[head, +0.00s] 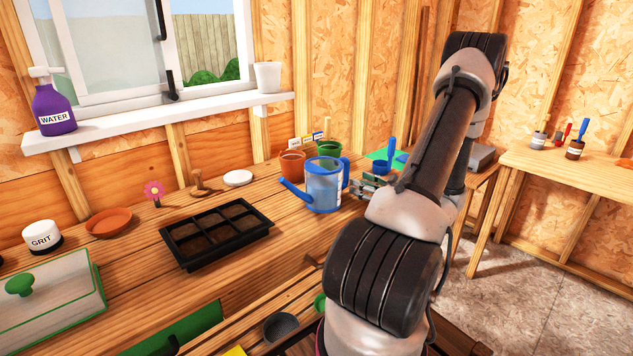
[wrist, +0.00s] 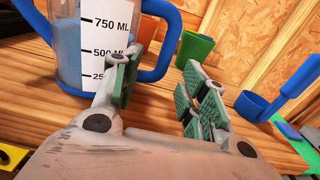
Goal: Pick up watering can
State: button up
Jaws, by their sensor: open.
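The watering can (head: 325,187) stands upright on the wooden bench, with a clear, marked body, blue trim, a spout to the left and a blue handle to the right. In the wrist view the can (wrist: 85,45) is at the upper left, its handle (wrist: 172,45) looping toward the middle. My gripper (head: 368,184) is open and empty just right of the can in the head view. In the wrist view my gripper (wrist: 160,90) has its left finger overlapping the can's lower right side, and the handle shows between the fingers. I cannot tell whether they touch.
A black seed tray (head: 215,234) lies left of the can. Terracotta pot (head: 292,164) and green pot (head: 329,149) stand behind it. A blue scoop-like cup (wrist: 252,106) is right of my gripper. The bench between tray and can is clear.

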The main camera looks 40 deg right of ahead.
aim_at(348, 176)
jog(key=shift+h, duration=0.3)
jog(key=w, duration=0.7)
jog(key=shift+w+r, duration=0.1)
jog(key=shift+w, duration=0.25)
grip_shut()
